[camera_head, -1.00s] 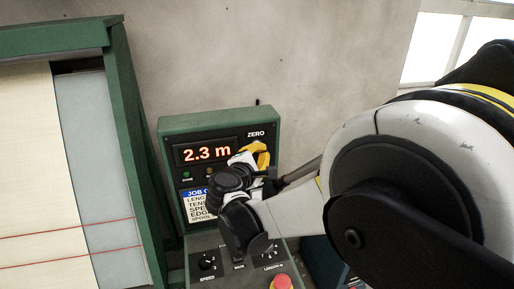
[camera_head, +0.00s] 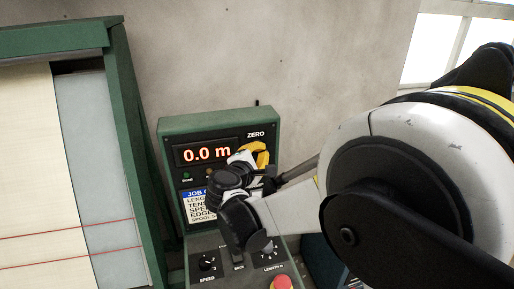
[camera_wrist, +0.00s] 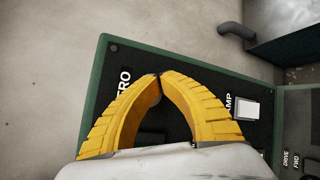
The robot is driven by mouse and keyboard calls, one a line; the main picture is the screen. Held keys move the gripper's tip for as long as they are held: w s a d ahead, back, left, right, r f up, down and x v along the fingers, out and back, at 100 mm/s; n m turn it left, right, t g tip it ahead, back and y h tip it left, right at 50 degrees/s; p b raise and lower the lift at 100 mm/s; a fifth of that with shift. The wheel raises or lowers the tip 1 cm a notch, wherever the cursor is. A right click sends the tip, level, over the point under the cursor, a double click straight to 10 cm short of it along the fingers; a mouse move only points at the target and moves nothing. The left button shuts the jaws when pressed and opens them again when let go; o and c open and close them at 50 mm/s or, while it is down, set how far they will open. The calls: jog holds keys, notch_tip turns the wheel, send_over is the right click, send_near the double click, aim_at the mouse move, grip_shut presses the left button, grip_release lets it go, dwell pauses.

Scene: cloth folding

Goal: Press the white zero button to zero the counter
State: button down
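The counter (camera_head: 207,154) on the green control box shows 0.0 m in red digits in the head view. The ZERO label (camera_head: 256,135) is at the box's upper right, and it also shows in the wrist view (camera_wrist: 124,82). The white zero button itself is hidden behind my fingers. My gripper (camera_wrist: 160,75) has its two yellow fingers curved together with the tips meeting, holding nothing that I can see. The fingertips are at the panel beside the ZERO label; whether they touch the button cannot be told. In the head view my gripper (camera_head: 262,153) is just below that label.
A white button (camera_wrist: 246,110) sits by a partly hidden label ending in AMP. Below the display are a job card (camera_head: 197,205), knobs (camera_head: 207,263) and a red button (camera_head: 281,283). A green-framed machine with cream cloth (camera_head: 35,170) stands left.

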dwell(0.5)
jog(key=shift+s+d, duration=0.2)
jog(key=shift+s, duration=0.6)
jog(key=s, duration=0.2)
jog(key=s+d, duration=0.1)
jog(key=s, duration=0.1)
jog(key=shift+s+d+b, duration=0.2)
jog(key=shift+s+b, duration=0.2)
